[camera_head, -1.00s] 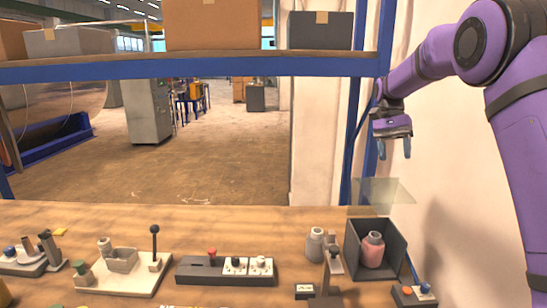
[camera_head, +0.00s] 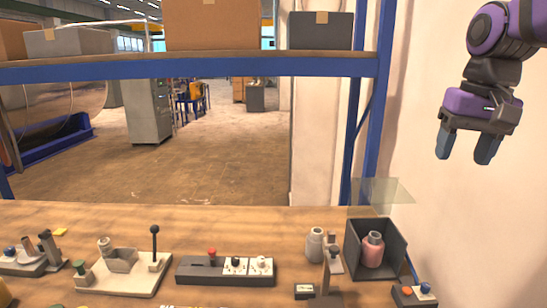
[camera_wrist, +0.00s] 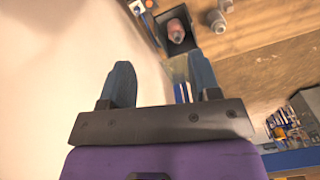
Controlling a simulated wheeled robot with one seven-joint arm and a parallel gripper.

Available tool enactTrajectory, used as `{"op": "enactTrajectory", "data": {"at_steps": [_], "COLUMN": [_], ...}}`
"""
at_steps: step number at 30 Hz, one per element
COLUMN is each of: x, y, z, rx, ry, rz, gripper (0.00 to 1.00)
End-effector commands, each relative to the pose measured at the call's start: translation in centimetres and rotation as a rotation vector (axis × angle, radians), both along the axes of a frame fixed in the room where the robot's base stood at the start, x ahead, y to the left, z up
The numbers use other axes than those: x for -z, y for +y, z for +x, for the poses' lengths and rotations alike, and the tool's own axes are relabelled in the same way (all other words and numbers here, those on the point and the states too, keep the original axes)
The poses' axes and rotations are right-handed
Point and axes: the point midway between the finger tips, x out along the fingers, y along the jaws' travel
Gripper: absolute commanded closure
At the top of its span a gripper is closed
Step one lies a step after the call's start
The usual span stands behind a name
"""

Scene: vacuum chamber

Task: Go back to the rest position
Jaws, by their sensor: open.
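My gripper (camera_head: 466,148) hangs at the upper right of the head view, in front of the pale wall, with its blue-grey fingers apart and nothing between them. It is well above the table (camera_head: 200,225) and to the right of the blue shelf post. In the wrist view my gripper (camera_wrist: 162,85) also shows two separated fingers with an empty gap. A dark open box (camera_head: 393,240) holding a pink bottle (camera_head: 372,252) stands at the table's right end, below and left of my gripper. The box (camera_wrist: 166,18) and bottle (camera_wrist: 176,32) also show in the wrist view.
A grey bottle (camera_head: 315,246), a lever device (camera_head: 125,270), a switch block (camera_head: 225,270) and a button box (camera_head: 414,294) line the table. The blue shelf beam (camera_head: 200,68) carries cartons. Space around my gripper is clear.

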Motion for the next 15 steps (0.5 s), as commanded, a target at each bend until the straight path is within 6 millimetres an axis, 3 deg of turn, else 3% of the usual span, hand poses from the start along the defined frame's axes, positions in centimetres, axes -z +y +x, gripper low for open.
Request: {"op": "enactTrajectory", "data": {"at_steps": [1,9,15], "x": [0.1,2.3,4.2], "y": [0.1,0.7,0.9], "z": [-1.6,-8.4,-11.8], "rx": [-0.021,-0.136,-0.199], "ry": [-0.036,-0.212,-0.311], "rz": [-0.004,-0.045,-0.079], "gripper": [0.43,0.43,0.43]}}
